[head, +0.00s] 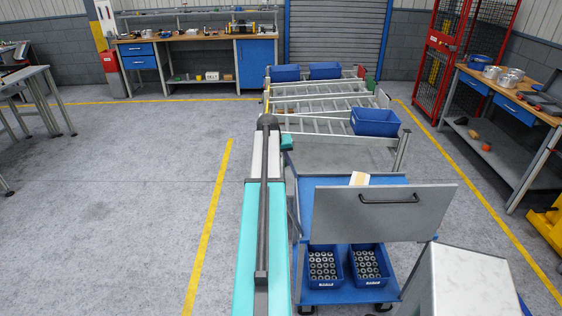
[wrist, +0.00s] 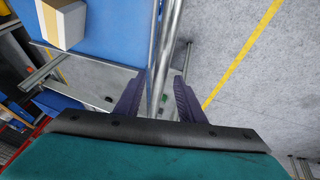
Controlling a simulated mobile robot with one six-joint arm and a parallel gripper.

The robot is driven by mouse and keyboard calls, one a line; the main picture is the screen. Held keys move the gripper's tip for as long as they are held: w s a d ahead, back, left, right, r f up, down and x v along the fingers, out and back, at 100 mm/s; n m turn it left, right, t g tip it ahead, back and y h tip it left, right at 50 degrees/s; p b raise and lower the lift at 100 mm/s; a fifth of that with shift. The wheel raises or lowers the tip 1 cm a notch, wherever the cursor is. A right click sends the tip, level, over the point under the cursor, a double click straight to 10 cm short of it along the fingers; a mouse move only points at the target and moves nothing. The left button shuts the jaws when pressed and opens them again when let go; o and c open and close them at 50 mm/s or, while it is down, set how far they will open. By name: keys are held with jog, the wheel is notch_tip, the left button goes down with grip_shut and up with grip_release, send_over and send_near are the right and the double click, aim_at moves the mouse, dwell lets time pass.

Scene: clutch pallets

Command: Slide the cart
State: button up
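The cart has a blue top (head: 321,205) and a blue lower shelf (head: 326,297); its top also shows in the wrist view (wrist: 118,28). A grey panel with a black handle (head: 380,214) covers much of its near side in the head view. A small white and tan box (head: 359,178) lies on top, also in the wrist view (wrist: 62,22). My gripper (wrist: 160,78) is open, its dark fingers on either side of a metal rail (wrist: 168,45) along the cart's edge. I see no clear contact. The fingers are hidden in the head view.
Two blue bins of ring-shaped parts (head: 323,264) (head: 367,263) sit on the lower shelf. A roller rack (head: 398,150) with blue bins (head: 375,122) stands just beyond the cart. A workbench (head: 526,107) is at right. The floor left of the yellow line (head: 208,226) is clear.

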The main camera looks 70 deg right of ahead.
jog(key=shift+d+f, duration=0.1)
jog(key=shift+f, duration=0.05)
grip_shut()
jog(key=shift+w, duration=0.1)
